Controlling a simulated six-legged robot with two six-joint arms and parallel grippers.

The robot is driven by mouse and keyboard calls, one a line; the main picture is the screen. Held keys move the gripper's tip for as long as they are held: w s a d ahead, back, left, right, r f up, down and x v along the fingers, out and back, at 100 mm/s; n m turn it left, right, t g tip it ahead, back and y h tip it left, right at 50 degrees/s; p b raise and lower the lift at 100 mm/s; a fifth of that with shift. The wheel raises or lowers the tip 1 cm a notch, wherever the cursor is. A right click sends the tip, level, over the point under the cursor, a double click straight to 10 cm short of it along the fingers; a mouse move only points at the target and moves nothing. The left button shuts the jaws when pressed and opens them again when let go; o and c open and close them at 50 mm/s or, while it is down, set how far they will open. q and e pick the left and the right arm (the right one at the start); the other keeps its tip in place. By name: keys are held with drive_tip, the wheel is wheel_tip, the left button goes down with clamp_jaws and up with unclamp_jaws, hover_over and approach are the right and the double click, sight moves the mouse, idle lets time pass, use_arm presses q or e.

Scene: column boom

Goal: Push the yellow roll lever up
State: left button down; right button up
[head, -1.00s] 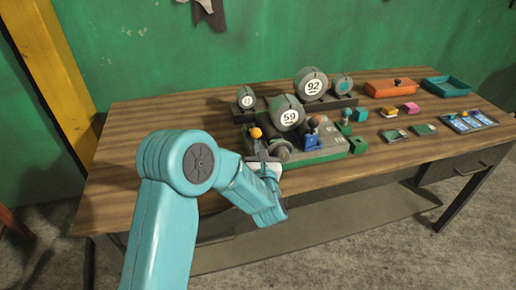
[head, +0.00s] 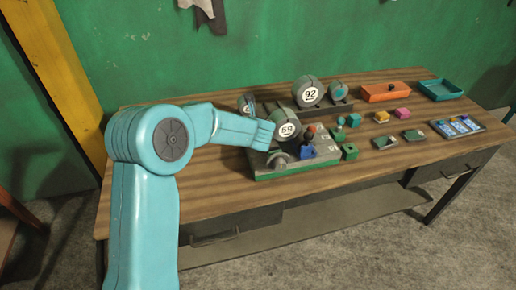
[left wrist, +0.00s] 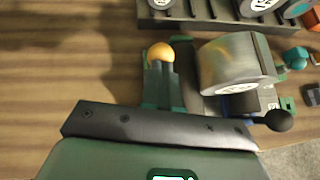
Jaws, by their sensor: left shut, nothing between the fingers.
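The yellow roll lever's round knob (left wrist: 160,53) shows in the left wrist view, right at the tips of my left gripper (left wrist: 161,72). The gripper's fingers are shut together with nothing between them. The knob appears just beyond the fingertips; I cannot tell whether they touch. In the head view my left arm reaches over the left side of the lever console (head: 300,166), hiding the yellow lever and the gripper's fingers. My right gripper is in neither view.
A drum marked 59 (head: 287,131) stands close right of my left wrist, and it shows in the wrist view (left wrist: 237,65). A black knob (left wrist: 279,120) is further right. Behind is a row with a drum marked 92 (head: 309,92). Small blocks and trays lie right. The table's left is clear.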

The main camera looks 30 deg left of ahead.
use_arm(q)
drive_tip(key=shift+w+a+r+p, duration=0.2)
drive_tip(key=shift+w+a+r, duration=0.2)
drive_tip(key=shift+w+a, duration=0.35)
drive_tip(key=shift+w+a+r+p, duration=0.15)
drive_tip(key=shift+w+a+r, duration=0.2)
drive_tip(key=shift+w+a, duration=0.4)
drive_tip(key=shift+s+a, duration=0.1)
drive_tip(key=shift+a, duration=0.05)
drive_tip(key=shift+s, duration=0.1)
